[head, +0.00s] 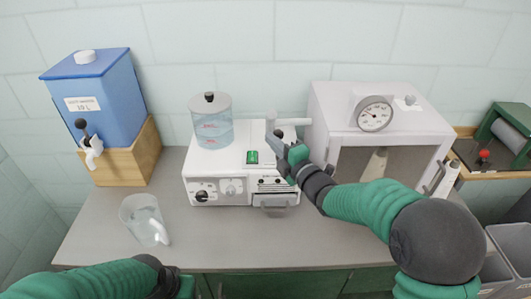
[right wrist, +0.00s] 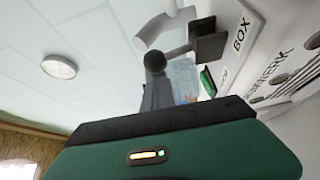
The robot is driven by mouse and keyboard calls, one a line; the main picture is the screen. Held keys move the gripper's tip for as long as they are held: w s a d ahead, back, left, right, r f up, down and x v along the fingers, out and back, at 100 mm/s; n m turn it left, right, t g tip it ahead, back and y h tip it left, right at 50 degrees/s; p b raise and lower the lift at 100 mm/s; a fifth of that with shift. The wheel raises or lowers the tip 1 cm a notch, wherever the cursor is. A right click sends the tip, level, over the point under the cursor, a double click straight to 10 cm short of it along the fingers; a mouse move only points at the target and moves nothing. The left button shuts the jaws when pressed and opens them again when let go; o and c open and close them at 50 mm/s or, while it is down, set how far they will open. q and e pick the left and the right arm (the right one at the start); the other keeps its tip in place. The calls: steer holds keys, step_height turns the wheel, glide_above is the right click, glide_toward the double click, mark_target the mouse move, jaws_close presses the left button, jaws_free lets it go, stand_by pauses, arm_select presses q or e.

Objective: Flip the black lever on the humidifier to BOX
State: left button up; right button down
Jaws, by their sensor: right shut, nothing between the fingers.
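The white humidifier (head: 222,190) stands on the counter with a clear water jar (head: 213,133) on top and a green rocker switch (head: 252,157). In the right wrist view, the black lever (right wrist: 155,61) shows as a round knob on a stem that runs to a dark block on the humidifier. The word BOX (right wrist: 240,33) is printed beside that block. My right gripper (head: 272,132) is over the humidifier's right part, its fingers shut and empty close to the knob; contact cannot be told. Only the hand of my left gripper shows at the bottom edge; its fingers are hidden.
A blue water tank (head: 100,85) on a wooden stand is at left, with a clear pitcher (head: 144,220) in front. A white chamber with a gauge (head: 373,114) stands right of the humidifier, close to my right arm. The front middle of the counter is clear.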

steer(key=d+m+t+b, duration=0.1)
steer(key=d+m+b, duration=0.1)
steer(key=b, duration=0.3)
steer(key=d+m+t+b, duration=0.2)
steer(key=m+b, duration=0.2)
steer(key=b, duration=0.1)
steer(key=shift+d+f+m, duration=0.1)
steer(key=shift+f+m, duration=0.05)
steer(key=shift+m, duration=0.25)
steer(key=shift+d+m+t+b, duration=0.4)
steer(key=shift+m+t+b, duration=0.2)
steer(key=shift+m+b, duration=0.25)
steer(key=shift+d+m, duration=0.1)
steer(key=shift+m, duration=0.25)
steer(key=shift+r, duration=0.25)
